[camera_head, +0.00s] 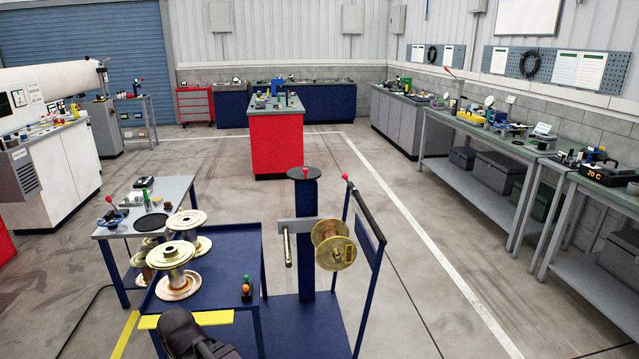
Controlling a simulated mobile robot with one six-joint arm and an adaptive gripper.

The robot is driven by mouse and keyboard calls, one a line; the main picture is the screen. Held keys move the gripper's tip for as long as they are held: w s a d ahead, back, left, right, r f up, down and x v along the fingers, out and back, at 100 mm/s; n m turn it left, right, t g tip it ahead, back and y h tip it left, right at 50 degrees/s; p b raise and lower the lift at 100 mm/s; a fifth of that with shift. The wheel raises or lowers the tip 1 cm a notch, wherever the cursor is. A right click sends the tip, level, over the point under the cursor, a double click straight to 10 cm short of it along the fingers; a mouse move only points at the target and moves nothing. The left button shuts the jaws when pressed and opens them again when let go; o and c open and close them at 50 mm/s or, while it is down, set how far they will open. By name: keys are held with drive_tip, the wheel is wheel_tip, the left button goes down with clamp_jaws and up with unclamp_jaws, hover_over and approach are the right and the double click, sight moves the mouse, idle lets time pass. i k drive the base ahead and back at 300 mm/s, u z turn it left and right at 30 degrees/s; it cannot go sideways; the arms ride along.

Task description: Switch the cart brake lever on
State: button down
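A blue cart (305,325) stands at the lower centre with a dark post and a push handle (366,212) on its right. A red knob (345,176) shows at the far end of the handle, and another red knob (305,170) sits on top of the post. I cannot tell which is the brake lever, or its setting. My gripper (205,346) seems to be the dark part at the bottom edge, in front of the blue table and left of the cart. It is cut off by the frame, so its fingers are not clear. It is apart from both red knobs.
Metal spools (174,265) stand on the blue table (222,243), beside a small green-and-orange item (246,289). A brass spool (333,244) hangs on the cart's arm. A grey table (177,187) adjoins behind. The floor (430,280) right of the cart is clear up to the benches.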

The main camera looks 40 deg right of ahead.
sight(345, 177)
drive_tip(key=u, duration=1.3)
drive_tip(key=k, duration=1.05)
drive_tip(key=z, duration=1.95)
